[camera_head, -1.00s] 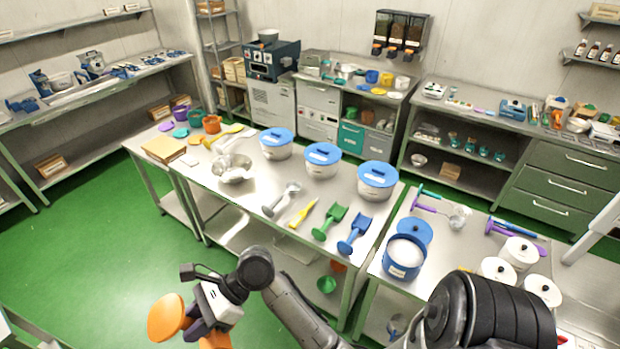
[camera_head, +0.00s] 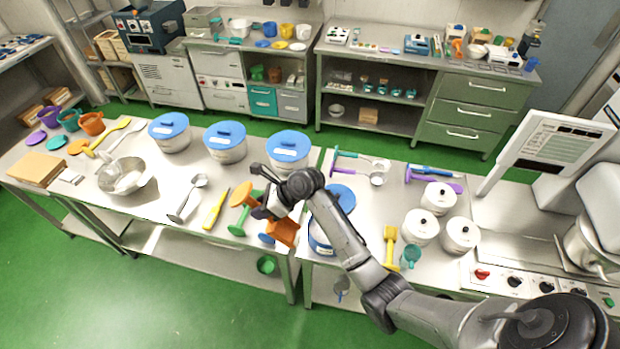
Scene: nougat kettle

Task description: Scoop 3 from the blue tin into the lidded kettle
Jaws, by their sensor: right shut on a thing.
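My right gripper (camera_head: 268,213), with orange fingers, is at the front edge of the left steel table, at the blue scoop (camera_head: 265,238). It is shut on the scoop's handle, which the fingers mostly hide. The blue tin (camera_head: 318,242) stands just right of the gripper on the right-hand table, largely hidden behind my right forearm. A blue lid (camera_head: 341,193) shows behind it. At the far right edge a metal kettle (camera_head: 592,246) is partly in view by the cooker panel; I cannot make out its lid clearly. My left gripper is not in view.
A green scoop (camera_head: 237,229) lies close left of the gripper, then a yellow tool (camera_head: 215,208) and a metal scoop (camera_head: 187,198). Blue-lidded tubs (camera_head: 225,143) stand behind. White lidded pots (camera_head: 420,228) and a yellow scoop (camera_head: 390,245) are right of my forearm.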

